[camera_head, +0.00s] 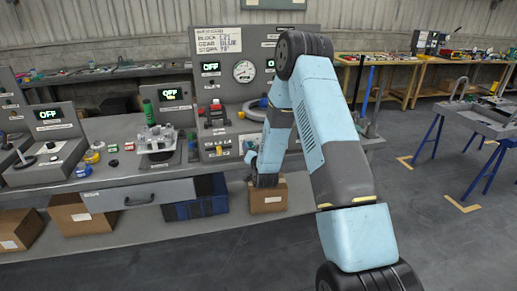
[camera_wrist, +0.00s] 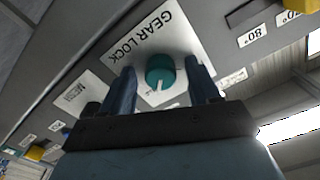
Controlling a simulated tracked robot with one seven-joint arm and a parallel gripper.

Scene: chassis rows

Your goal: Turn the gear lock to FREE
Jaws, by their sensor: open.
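The gear lock is a teal round knob (camera_wrist: 160,70) on a white plate, under an upside-down GEAR LOCK label (camera_wrist: 140,36) in the wrist view. A white pointer mark on the knob points toward the bottom of the picture. My gripper (camera_wrist: 161,78) is open, with one blue finger on each side of the knob. I cannot tell whether either finger touches it. A small label (camera_wrist: 232,78) lies right of the knob; its text is too blurred to read. In the head view my gripper (camera_head: 251,158) is at the console front, and my arm hides the knob.
The console (camera_head: 215,145) carries other controls, including a gauge (camera_head: 244,71) and a red-topped switch (camera_head: 216,105). In the wrist view a yellow control (camera_wrist: 36,152) sits at lower left. A cardboard box (camera_head: 268,200) stands on the shelf below.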

